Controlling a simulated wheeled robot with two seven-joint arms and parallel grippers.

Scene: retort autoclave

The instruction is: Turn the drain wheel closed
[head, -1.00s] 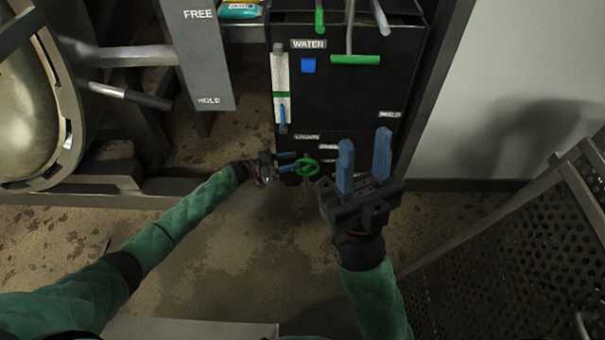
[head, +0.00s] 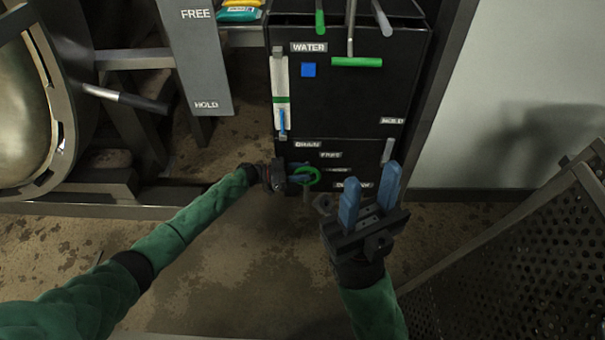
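The drain wheel (head: 313,171) is a small green ring low on the front of the black cabinet. My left gripper (head: 300,176) reaches in from the left, with its blue fingers at the wheel's left side. The fingers overlap the wheel's rim in this view; I cannot tell whether they grip it. My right gripper (head: 370,192) is open and empty, in front of and to the right of the wheel, with its two blue fingers pointing up and apart. Small labels beside the wheel are hard to read.
The black cabinet (head: 350,105) carries a WATER label, a blue square and green-handled levers (head: 357,62) above. A grey FREE/HOLD panel (head: 195,60) stands left. A perforated metal basket (head: 520,255) fills the lower right. The floor between my arms is clear.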

